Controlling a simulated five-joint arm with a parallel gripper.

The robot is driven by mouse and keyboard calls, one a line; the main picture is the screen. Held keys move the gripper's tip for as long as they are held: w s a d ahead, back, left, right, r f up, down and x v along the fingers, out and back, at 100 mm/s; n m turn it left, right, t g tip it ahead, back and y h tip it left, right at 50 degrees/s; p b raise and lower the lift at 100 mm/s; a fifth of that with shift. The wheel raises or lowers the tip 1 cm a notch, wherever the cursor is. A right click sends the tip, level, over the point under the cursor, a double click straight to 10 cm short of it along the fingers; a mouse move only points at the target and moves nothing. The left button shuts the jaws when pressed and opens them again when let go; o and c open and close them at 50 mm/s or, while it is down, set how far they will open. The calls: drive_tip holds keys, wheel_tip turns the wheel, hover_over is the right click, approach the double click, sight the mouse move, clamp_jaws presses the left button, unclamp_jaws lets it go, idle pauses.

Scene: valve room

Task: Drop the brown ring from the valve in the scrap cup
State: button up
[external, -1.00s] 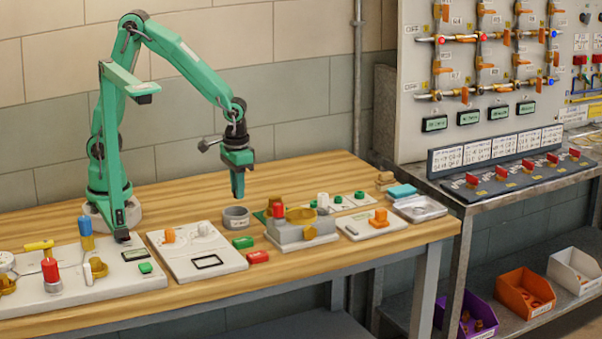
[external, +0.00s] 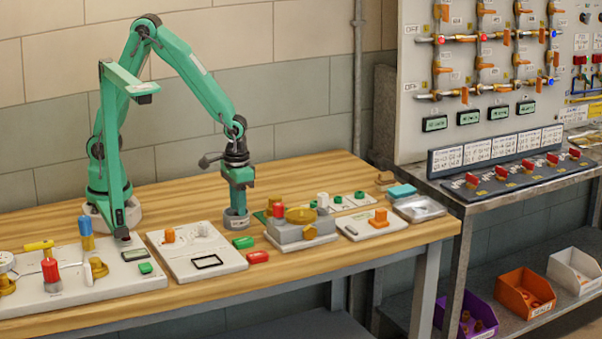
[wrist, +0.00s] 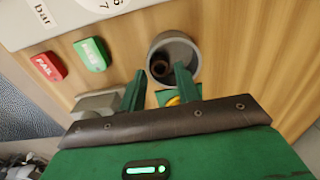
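The scrap cup is a small grey round cup (external: 236,220) on the table, and it also shows in the wrist view (wrist: 184,41). The brown ring (wrist: 159,68) lies inside the cup, near its bottom; it is hidden in the external view. My gripper (external: 238,207) is low, directly above the cup, with its fingertips at the cup's mouth. In the wrist view the fingers of my gripper (wrist: 160,69) are spread wide apart with nothing held between them. The valve (external: 300,229), a grey block with a brass top, stands right of the cup.
A green block (external: 243,242) and a red block (external: 257,256) lie in front of the cup. A white panel (external: 198,262) lies to the left and a white plate with an orange part (external: 378,219) to the right. The wood behind the cup is clear.

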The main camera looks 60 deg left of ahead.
drive_tip(key=shift+o, duration=1.1)
wheel_tip(320, 180, up, 8)
drive_tip(key=shift+f, duration=0.1)
